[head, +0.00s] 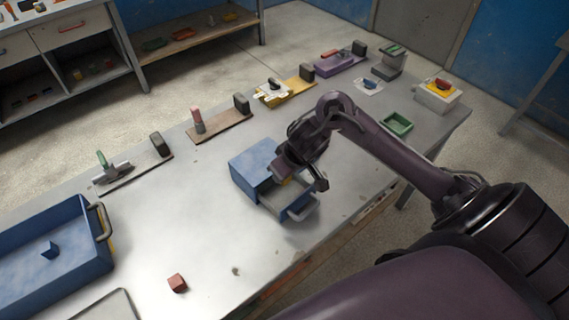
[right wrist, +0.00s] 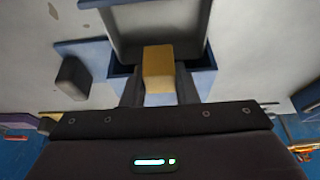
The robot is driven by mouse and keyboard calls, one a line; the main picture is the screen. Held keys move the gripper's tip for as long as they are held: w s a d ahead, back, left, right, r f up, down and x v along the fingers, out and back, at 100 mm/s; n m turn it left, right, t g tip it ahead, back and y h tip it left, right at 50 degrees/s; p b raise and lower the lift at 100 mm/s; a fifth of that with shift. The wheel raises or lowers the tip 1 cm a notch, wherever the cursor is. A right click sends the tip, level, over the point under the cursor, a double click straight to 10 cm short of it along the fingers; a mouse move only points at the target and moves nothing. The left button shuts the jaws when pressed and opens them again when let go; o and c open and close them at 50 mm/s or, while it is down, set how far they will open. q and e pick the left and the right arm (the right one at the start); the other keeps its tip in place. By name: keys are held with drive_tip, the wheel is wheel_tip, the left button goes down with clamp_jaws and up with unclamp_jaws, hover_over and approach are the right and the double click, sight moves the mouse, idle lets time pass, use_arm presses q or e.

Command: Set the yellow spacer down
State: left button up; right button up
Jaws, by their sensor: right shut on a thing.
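The yellow spacer (right wrist: 158,68) is a small block held between the two fingers of my right gripper (right wrist: 159,88) in the right wrist view. In the head view my right gripper (head: 300,182) is over the blue box (head: 254,161) and its pulled-out drawer (head: 289,207), and hides part of both. Only a sliver of the spacer (head: 285,181) shows there. The grey drawer interior (right wrist: 158,45) lies behind the spacer in the right wrist view. I cannot tell whether the spacer touches the drawer floor. My left gripper is not in view.
A green tray (head: 398,125) stands to the right of my right arm. A large blue bin (head: 50,262) is at the left, and a red block (head: 177,283) lies near the front edge. Several fixtures line the back of the table. The table left of the blue box is mostly clear.

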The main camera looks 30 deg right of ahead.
drive_tip(key=shift+f, duration=0.95)
drive_tip(key=shift+f+b, duration=0.35)
drive_tip(key=shift+f, duration=0.2)
wheel_tip(320, 180, down, 4)
drive_tip(key=shift+f+b, duration=0.1)
drive_tip(key=shift+b, duration=0.6)
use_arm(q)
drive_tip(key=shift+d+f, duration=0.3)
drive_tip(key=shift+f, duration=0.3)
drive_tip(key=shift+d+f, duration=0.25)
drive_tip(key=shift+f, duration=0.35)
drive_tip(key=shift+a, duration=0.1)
use_arm(e)
drive_tip(key=o, duration=0.9)
drive_tip(key=shift+o, duration=0.2)
